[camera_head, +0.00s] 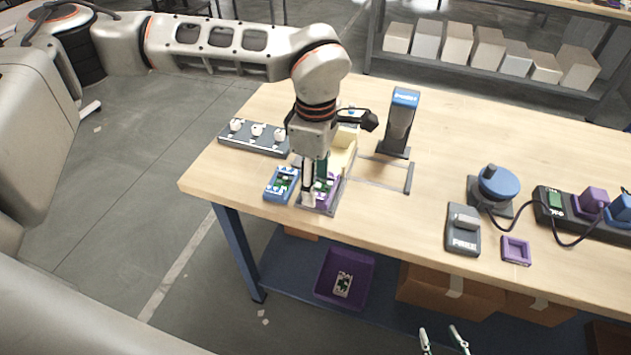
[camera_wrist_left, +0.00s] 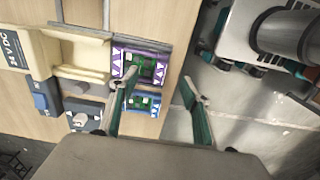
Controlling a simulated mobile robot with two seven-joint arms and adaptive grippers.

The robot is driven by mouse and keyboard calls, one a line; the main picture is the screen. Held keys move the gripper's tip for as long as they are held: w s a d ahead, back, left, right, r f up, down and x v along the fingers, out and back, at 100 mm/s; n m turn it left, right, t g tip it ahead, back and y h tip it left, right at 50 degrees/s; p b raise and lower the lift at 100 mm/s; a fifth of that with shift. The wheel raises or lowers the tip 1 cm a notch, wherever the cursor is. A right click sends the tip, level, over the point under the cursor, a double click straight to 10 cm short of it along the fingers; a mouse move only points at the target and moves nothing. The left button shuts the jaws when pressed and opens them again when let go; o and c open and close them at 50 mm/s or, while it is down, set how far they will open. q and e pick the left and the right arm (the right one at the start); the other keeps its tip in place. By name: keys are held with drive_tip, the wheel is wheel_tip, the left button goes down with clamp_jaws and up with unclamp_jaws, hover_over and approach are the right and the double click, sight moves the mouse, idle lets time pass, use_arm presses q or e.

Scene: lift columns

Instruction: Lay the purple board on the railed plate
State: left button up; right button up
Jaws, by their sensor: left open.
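The purple board (camera_head: 326,188) lies flat at the left part of the table, with a green circuit piece on it. It also shows in the left wrist view (camera_wrist_left: 148,66). The grey railed plate (camera_head: 322,211) shows around and under it; how squarely the board sits between the rails is partly hidden. My left gripper (camera_head: 315,190) is open and points down over the board, its fingers apart. One finger overlaps the board in the left wrist view (camera_wrist_left: 160,77); contact cannot be told. My right gripper (camera_head: 440,331) shows only its fingertips, apart and empty, at the bottom edge.
A blue board (camera_head: 282,184) lies just left of the purple one. A beige tray (camera_head: 343,158), a grey block with white knobs (camera_head: 256,142) and an upright dark stand (camera_head: 399,122) are behind. A small purple frame (camera_head: 515,250) and a grey switch box (camera_head: 463,231) are right. The table middle is clear.

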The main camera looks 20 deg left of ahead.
use_arm(q)
drive_tip(key=shift+r+p, duration=1)
drive_tip(key=shift+r, duration=0.9)
drive_tip(key=shift+f, duration=0.1)
